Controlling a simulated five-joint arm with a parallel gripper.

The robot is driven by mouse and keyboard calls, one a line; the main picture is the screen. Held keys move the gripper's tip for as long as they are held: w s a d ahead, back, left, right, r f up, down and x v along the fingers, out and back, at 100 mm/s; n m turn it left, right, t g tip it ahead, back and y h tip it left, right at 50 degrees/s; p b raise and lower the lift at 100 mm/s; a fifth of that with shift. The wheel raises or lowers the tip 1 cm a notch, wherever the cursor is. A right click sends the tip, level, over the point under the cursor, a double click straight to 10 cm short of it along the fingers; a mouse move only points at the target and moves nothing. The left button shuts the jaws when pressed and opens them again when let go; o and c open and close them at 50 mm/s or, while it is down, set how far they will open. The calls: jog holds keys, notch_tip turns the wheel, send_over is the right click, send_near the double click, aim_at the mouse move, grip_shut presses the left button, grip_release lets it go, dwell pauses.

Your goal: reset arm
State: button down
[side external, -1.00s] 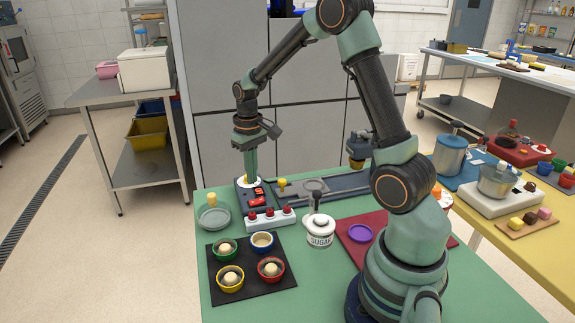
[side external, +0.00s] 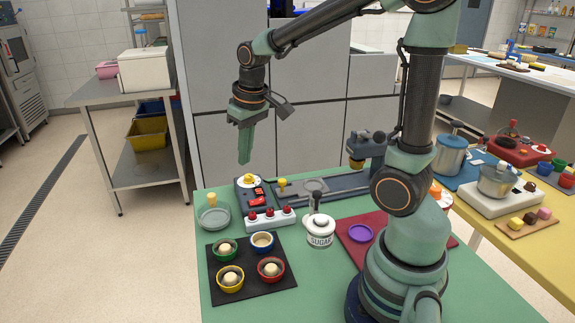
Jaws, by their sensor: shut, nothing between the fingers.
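My gripper (side external: 244,158) is shut and empty. It points down in the air above the far left part of the green table (side external: 330,280). Below it and slightly right is a dark control box with a yellow knob (side external: 249,180) on a white dial and red switches (side external: 258,196). The gripper is clear of the knob and touches nothing that I can see.
A white strip with red buttons (side external: 270,218), a grey dish (side external: 213,218) and a sugar jar (side external: 320,232) stand nearby. A dark mat (side external: 252,292) holds several coloured bowls at the front. A purple lid (side external: 360,233) lies on a red mat. The air around the gripper is free.

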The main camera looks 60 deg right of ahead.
jog(key=s+a+r+n+t, duration=0.1)
jog(key=s+a+r+t, duration=0.2)
jog(key=s+a, duration=0.4)
jog(key=shift+s+a+r+n, duration=0.15)
jog(key=shift+s+r+n, duration=0.25)
jog(key=shift+s+r, duration=0.25)
jog(key=shift+w+r, duration=0.1)
jog(key=shift+r, duration=0.05)
